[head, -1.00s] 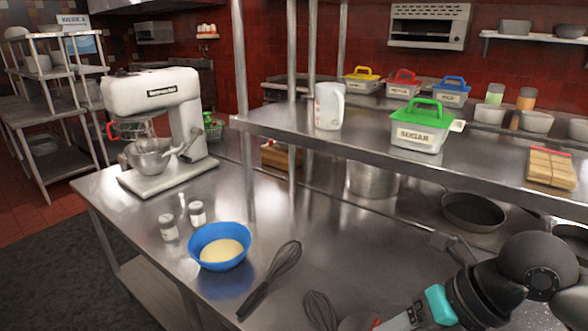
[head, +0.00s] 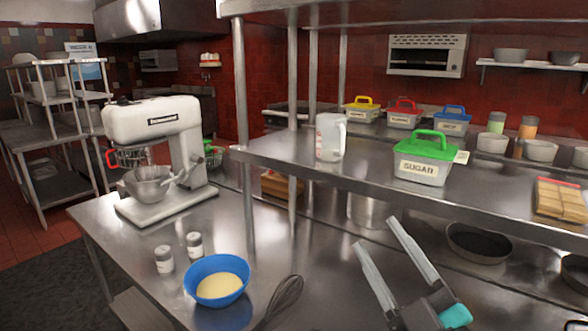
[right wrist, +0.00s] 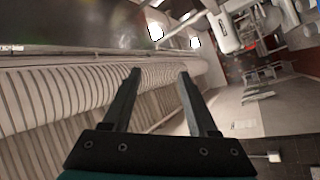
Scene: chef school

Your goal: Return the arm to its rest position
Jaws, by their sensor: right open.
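My right gripper (head: 376,233) is at the bottom right of the head view, in front of the steel shelf. Its two pale fingers point up and to the left, spread apart, with nothing between them. In the right wrist view the same gripper (right wrist: 159,72) shows two dark parallel fingers, apart and empty, with a ribbed pale surface and a tilted room behind them. My left gripper is in neither view.
A blue bowl (head: 217,281) with pale contents, two small shakers (head: 165,259) and a whisk (head: 281,302) are on the counter. A stand mixer (head: 155,122) stands behind them. The raised shelf (head: 290,155) carries a measuring jug (head: 330,137) and a green-lidded sugar box (head: 424,160).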

